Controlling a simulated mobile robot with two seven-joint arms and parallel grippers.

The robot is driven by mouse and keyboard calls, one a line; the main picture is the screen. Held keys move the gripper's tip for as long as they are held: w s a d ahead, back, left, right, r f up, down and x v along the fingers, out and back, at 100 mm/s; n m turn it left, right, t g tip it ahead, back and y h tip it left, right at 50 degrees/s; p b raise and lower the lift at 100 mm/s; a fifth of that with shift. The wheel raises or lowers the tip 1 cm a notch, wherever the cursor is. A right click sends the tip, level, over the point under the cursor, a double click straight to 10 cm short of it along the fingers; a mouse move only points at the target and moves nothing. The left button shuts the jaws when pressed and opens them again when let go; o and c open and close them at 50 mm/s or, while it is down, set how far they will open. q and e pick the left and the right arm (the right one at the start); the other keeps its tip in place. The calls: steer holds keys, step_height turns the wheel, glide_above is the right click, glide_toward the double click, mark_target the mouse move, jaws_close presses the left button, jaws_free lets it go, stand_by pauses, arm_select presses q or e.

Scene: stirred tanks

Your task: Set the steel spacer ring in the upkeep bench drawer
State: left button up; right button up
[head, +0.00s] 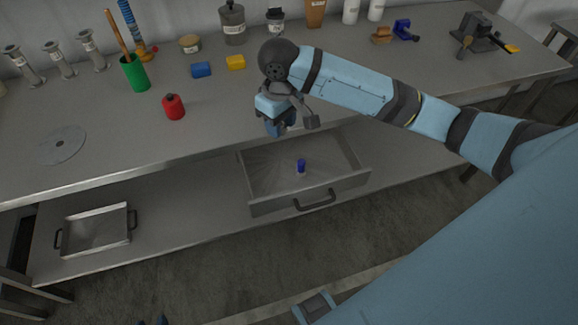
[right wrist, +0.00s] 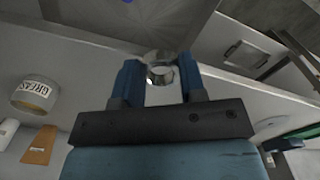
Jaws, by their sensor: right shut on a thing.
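The steel spacer ring (right wrist: 160,72) is a shiny metal ring between the fingertips of my right gripper (right wrist: 160,80) in the right wrist view. The right gripper is shut on it. In the head view, my right gripper (head: 279,128) hangs over the bench's front edge, just behind and above the drawer; I cannot make out the ring there. The upkeep bench drawer (head: 272,206) is pulled open, with a dark handle on its front. A small item with a blue top (head: 301,167) stands inside it. Dark tips at the bottom edge may be my left gripper (head: 152,322); its state is unclear.
The bench top (head: 215,110) holds a red can (head: 173,107), a green cup (head: 134,73), a grey disc (head: 62,145), and blue and yellow blocks near the back. A metal tray (head: 95,231) lies on the lower shelf at left. Much of the drawer floor is bare.

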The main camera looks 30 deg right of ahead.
mark_target(283, 179)
step_height(283, 179, down, 20)
steer(key=shift+f+b, duration=0.1)
steer(key=shift+b, duration=0.9)
steer(key=o, duration=0.6)
steer(key=shift+f, duration=0.15)
step_height(283, 179, up, 12)
steer(key=shift+r+p, duration=0.2)
steer(key=shift+p, duration=0.4)
steer(key=shift+s+f, duration=0.1)
